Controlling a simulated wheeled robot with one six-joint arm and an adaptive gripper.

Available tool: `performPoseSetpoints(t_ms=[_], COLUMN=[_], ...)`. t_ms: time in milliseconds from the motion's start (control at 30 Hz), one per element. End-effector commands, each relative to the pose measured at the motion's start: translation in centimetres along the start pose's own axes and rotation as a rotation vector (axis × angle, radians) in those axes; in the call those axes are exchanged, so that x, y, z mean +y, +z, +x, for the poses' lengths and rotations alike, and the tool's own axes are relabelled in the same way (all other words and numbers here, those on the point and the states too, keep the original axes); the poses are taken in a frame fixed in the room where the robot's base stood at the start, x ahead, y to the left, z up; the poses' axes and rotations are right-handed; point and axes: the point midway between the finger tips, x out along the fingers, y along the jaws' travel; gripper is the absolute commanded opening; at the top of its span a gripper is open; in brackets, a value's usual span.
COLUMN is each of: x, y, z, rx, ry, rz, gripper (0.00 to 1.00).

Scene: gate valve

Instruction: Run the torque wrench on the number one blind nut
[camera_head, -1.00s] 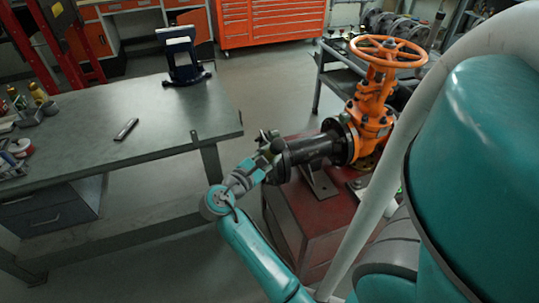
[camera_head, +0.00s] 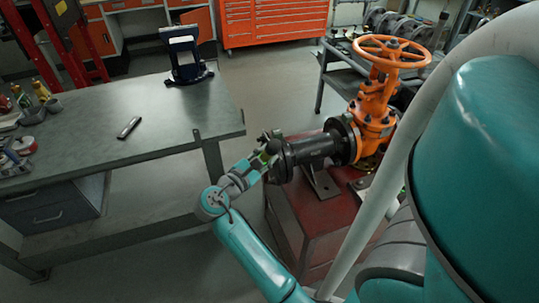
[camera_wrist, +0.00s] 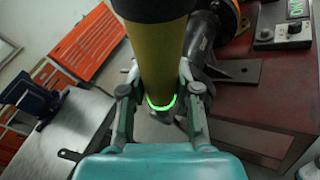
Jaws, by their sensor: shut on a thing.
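An orange gate valve (camera_head: 372,112) with a handwheel (camera_head: 390,50) stands on a red block (camera_head: 290,235). A black pipe (camera_head: 312,149) runs left from it to a black end flange (camera_head: 281,160). My gripper (camera_head: 262,160) is at the left face of this flange. In the wrist view my gripper (camera_wrist: 160,78) is shut on a thick yellow and black tool, apparently the torque wrench (camera_wrist: 158,50), with a lit green ring (camera_wrist: 161,105). The tool hides part of the flange. I cannot make out the number one nut, or whether the tool touches it.
A grey workbench (camera_head: 90,135) on the left holds a vise (camera_head: 185,60), a small dark object (camera_head: 129,128) and several small items. A dark cart (camera_head: 343,80) stands behind the valve. A small box with a green display (camera_wrist: 285,25) sits on the red block. Floor is clear between bench and block.

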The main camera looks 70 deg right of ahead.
Motion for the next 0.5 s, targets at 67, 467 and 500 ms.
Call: performPoseSetpoints(t_ms=[67, 467, 500], x=[0.3, 1.1, 1.1], y=[0.0, -0.6, -0.7], z=[-0.3, -1.8, -1.9], rx=[-0.002, -0.002, -0.002], ry=[0.002, 0.001, 0.001], rz=[0.003, 0.002, 0.002], gripper=[0.0, 0.0, 0.0])
